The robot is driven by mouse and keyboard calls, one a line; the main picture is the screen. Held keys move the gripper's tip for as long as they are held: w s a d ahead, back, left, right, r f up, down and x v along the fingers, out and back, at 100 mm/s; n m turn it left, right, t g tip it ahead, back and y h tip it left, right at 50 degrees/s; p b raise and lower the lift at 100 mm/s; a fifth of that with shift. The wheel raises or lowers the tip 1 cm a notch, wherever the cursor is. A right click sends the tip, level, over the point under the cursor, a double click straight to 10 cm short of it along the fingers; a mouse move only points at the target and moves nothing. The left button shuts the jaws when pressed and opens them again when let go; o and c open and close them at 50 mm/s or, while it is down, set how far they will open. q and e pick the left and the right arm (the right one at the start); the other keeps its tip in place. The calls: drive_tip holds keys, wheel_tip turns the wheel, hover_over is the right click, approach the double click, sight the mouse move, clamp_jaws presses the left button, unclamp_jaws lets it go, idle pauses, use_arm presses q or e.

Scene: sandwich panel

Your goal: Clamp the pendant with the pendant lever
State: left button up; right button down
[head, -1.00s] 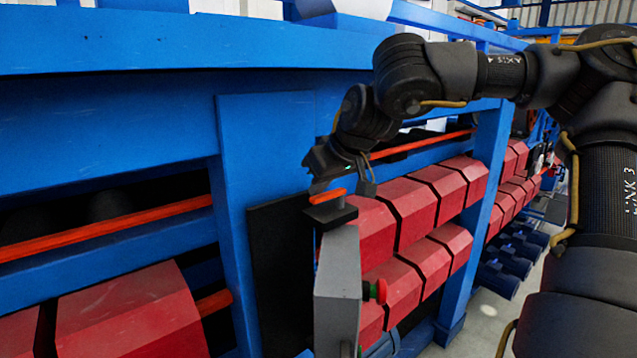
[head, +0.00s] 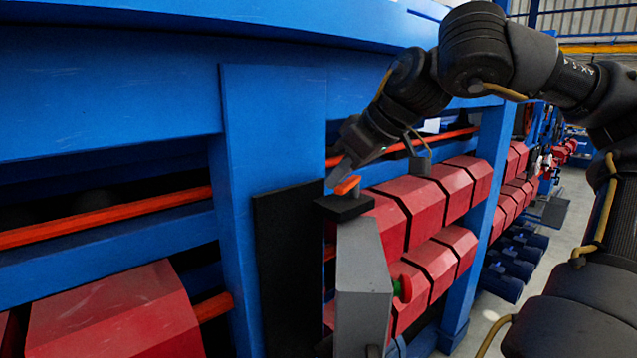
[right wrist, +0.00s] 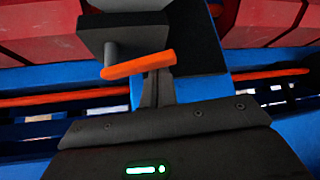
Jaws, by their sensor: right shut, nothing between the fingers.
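The pendant (head: 361,285) is a grey upright box with a red and a green button on its right side. A black block (head: 343,207) sits on top of it. The orange pendant lever (head: 348,185) stands on a short post above this block, and it also shows in the right wrist view (right wrist: 138,66). My right gripper (head: 338,175) is shut and empty, its fingertips right beside the lever. In the right wrist view the closed fingers (right wrist: 158,88) run up behind the lever; whether they touch it I cannot tell. My left gripper is out of view.
A blue frame post (head: 270,140) and a dark panel (head: 290,260) stand left of the pendant. Red angular blocks (head: 408,205) line the machine behind it. Orange rails (head: 110,215) run along the frame. Open floor (head: 572,205) lies to the right.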

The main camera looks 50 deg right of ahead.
drive_tip(key=shift+s+d+r+n+y, duration=0.15)
drive_tip(key=shift+s+n+y, duration=0.15)
drive_tip(key=shift+s+n, duration=0.15)
drive_tip(key=shift+s+d+n+y, duration=0.1)
drive_tip(key=shift+s+n+y, duration=0.25)
drive_tip(key=shift+s, duration=0.1)
drive_tip(key=shift+s+d+n+y+b, duration=0.35)
drive_tip(key=shift+s+d+n+b, duration=0.1)
drive_tip(key=shift+n, duration=0.25)
drive_tip(key=shift+s+d+b, duration=0.3)
drive_tip(key=shift+d+b, duration=0.05)
drive_tip(key=shift+b, duration=0.2)
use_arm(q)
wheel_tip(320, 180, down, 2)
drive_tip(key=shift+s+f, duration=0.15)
use_arm(e)
drive_tip(key=shift+s+d, duration=0.2)
drive_tip(key=shift+d, duration=0.1)
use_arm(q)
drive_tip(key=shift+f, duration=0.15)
use_arm(e)
drive_tip(key=shift+a, duration=0.15)
drive_tip(key=shift+s+a, duration=0.1)
drive_tip(key=shift+s, duration=0.15)
drive_tip(key=shift+s+b, duration=0.35)
drive_tip(key=shift+s, duration=0.15)
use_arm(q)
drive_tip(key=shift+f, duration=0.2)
